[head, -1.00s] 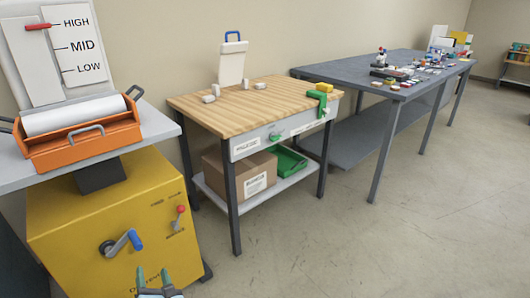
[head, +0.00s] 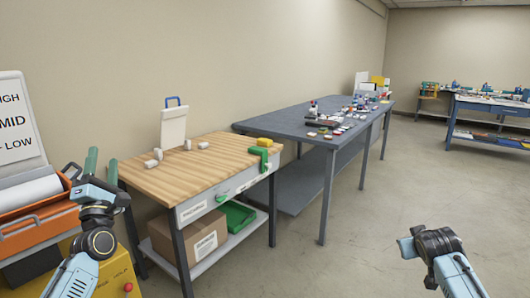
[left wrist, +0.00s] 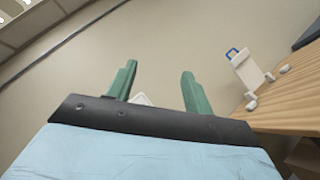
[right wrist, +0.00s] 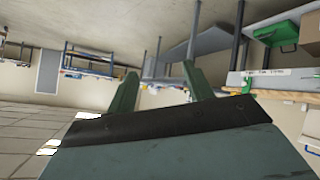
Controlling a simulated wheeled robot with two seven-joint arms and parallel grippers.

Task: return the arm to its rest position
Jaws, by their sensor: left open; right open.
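My left gripper (head: 102,167) is raised in front of the orange laminator at the left of the head view, its green fingers pointing up. It is open and empty; its two fingers (left wrist: 155,88) stand apart in the left wrist view, with wall behind them. My right arm shows at the lower right of the head view, over bare floor, with its fingers hidden there. In the right wrist view the right gripper (right wrist: 158,88) is open with nothing between its fingers.
The orange laminator (head: 40,228) is at the left, beside a level chart (head: 17,125). A wooden-topped bench (head: 185,180) holds a white board (head: 173,127) and small blocks. A grey table (head: 290,124) with many small items stands behind. The floor (head: 350,250) at right is clear.

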